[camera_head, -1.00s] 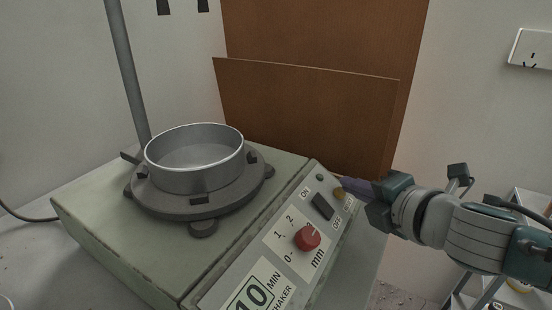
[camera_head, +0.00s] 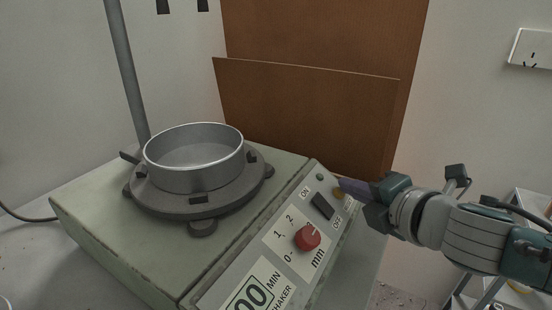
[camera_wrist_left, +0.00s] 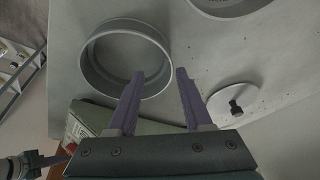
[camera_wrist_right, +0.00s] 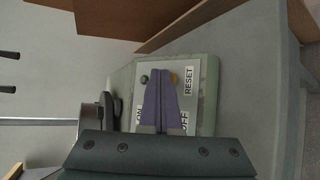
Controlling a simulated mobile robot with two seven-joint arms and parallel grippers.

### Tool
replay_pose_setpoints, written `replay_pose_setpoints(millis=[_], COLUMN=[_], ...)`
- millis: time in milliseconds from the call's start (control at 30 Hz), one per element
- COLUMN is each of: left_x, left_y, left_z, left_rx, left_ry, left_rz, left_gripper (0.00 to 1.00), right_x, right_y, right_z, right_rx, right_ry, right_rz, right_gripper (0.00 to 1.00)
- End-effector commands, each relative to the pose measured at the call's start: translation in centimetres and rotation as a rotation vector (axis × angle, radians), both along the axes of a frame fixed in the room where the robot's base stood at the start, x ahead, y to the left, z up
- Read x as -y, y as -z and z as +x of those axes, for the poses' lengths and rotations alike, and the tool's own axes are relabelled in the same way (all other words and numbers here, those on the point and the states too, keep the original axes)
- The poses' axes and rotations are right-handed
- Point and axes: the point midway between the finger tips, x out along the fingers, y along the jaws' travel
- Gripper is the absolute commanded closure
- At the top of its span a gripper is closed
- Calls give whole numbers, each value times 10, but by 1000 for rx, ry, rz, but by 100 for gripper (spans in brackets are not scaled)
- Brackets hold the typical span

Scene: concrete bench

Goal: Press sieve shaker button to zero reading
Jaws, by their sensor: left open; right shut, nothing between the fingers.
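The sieve shaker (camera_head: 120,215) is a pale green box with a metal sieve pan (camera_head: 195,160) on top. Its sloped panel has a red knob (camera_head: 307,237), a black ON/OFF switch (camera_head: 322,206) and a yellow button beside the RESET label, which shows in the right wrist view (camera_wrist_right: 174,79). The display (camera_head: 250,296) shows 00 in its visible part. My right gripper (camera_head: 343,184) is shut and empty, its tips at the yellow button; I cannot tell if they touch it. My left gripper (camera_wrist_left: 160,75) is open and empty, seen only in its wrist view.
Brown boards (camera_head: 305,110) lean on the wall behind the shaker. A grey post (camera_head: 127,70) rises at its back left. In the left wrist view, a loose sieve ring (camera_wrist_left: 126,93) and a round lid with a black knob (camera_wrist_left: 234,104) lie on the bench.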

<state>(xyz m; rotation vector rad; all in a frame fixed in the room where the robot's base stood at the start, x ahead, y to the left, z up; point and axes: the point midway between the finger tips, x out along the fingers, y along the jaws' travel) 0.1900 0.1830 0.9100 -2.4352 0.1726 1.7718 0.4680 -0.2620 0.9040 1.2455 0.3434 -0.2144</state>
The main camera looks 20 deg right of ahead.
Motion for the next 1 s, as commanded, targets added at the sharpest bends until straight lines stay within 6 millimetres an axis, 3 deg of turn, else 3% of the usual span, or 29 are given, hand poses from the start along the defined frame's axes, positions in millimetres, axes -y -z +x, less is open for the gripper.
replay_pose_setpoints(millis=[200,667,1000], left_x=[0,0,0], left_y=[-13,-17,-47], left_z=[0,0,0], left_rx=[0,0,0], left_ry=[0,0,0], left_rz=[0,0,0], left_gripper=[50,50,50], right_x=[4,6,16], right_y=[-12,-15,-44], right_z=[-5,-7,-19], right_rx=[-1,0,0], right_ry=[0,0,0], right_rz=[-1,0,-1], right_gripper=[100,100,100])
